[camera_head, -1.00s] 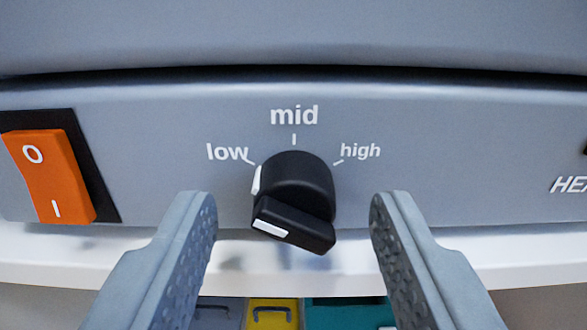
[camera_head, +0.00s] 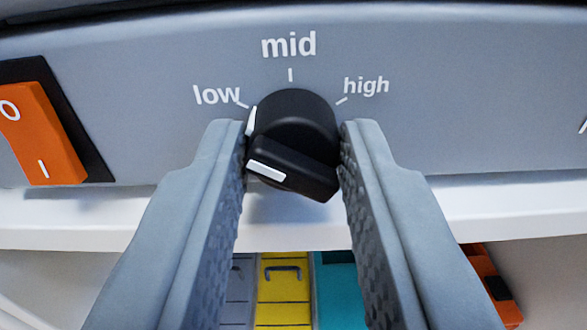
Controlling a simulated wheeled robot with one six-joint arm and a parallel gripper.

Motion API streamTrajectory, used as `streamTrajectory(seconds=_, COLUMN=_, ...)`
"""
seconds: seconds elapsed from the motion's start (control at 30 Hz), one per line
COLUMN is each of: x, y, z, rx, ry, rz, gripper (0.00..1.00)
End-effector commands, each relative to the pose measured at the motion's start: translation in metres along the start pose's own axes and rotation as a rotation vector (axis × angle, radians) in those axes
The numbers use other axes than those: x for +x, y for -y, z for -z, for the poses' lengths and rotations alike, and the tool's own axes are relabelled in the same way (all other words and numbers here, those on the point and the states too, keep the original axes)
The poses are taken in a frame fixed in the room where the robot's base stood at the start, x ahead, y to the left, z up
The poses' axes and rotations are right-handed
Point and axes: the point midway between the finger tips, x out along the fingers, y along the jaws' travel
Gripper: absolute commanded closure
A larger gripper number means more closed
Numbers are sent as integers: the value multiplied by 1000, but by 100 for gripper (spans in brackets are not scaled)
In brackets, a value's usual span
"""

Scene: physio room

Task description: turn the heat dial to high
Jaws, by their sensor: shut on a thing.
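The black heat dial (camera_head: 292,118) is on the grey front panel (camera_head: 440,110), with "low", "mid" and "high" (camera_head: 366,86) printed around its top. A white mark on the dial's left side points up-left, near the "low" tick. The raised grip bar, with a white end at left, tilts down to the right. My gripper (camera_head: 293,165) is shut on the dial, one finger against its left side and one against its right. The fingers hide parts of its sides.
An orange rocker switch (camera_head: 42,135) in a black frame is at the left of the panel. A white shelf edge (camera_head: 90,220) runs below the panel. Under it are yellow (camera_head: 283,288) and teal (camera_head: 335,290) things and an orange thing at right.

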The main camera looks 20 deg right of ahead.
Motion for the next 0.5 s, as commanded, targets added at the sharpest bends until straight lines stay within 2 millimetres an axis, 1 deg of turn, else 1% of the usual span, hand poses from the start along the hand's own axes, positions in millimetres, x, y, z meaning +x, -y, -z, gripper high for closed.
streamTrajectory(seconds=0.27, x=0, y=0, z=0, rx=177, ry=0, rz=0, gripper=96)
streamTrajectory(seconds=0.5, x=0, y=0, z=0, rx=402, ry=0, rz=0, gripper=96)
